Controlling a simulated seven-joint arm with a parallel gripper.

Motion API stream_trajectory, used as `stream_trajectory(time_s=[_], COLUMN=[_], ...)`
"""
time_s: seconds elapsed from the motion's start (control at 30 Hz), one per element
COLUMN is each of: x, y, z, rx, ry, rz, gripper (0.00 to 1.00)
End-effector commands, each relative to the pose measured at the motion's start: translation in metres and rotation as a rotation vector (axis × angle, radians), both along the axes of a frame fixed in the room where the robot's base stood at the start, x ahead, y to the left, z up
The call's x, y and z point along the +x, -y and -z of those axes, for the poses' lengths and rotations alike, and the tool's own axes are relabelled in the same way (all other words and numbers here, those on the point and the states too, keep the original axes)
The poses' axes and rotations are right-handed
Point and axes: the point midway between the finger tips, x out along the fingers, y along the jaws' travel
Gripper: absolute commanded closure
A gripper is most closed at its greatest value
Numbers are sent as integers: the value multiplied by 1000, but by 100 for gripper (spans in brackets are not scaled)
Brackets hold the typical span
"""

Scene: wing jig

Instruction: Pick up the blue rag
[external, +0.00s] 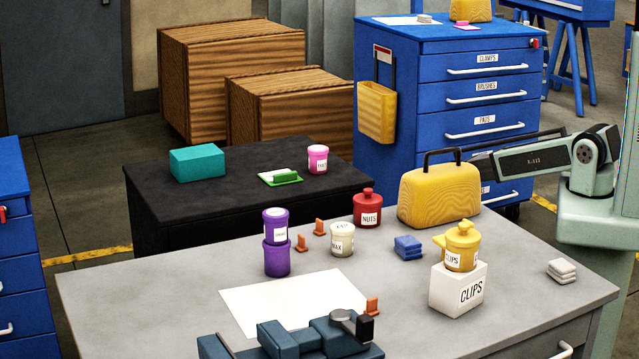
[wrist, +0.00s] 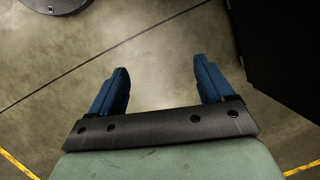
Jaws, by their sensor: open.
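The blue rag (external: 408,247) is a small folded stack lying flat on the grey table (external: 130,290). It lies in front of the yellow case (external: 440,195) and left of the white CLIPS box (external: 457,290). My gripper (wrist: 160,66) shows in the wrist view with its two blue fingers spread apart and nothing between them. In the external view my arm reaches in from the right, behind the yellow case, and I cannot make out the fingers there. The rag is not in the wrist view.
A yellow jar (external: 461,247) stands on the CLIPS box. A red NUTS jar (external: 367,208) and a cream WAX jar (external: 342,239) stand left of the rag. A folded white rag (external: 561,271) lies at the right. A blue vise (external: 300,338) is at the front.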

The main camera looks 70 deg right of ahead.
Motion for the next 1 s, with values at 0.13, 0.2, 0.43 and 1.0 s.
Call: stream_trajectory(time_s=[0.13, 0.2, 0.43, 1.0], x=[40, 57, 115, 230], y=[34, 43, 40, -97], z=[-40, -60, -133, -345], rx=[0, 4, 31, 154], ry=[45, 66, 125, 241], rz=[107, 144, 206, 160], gripper=[19, 19, 19, 19])
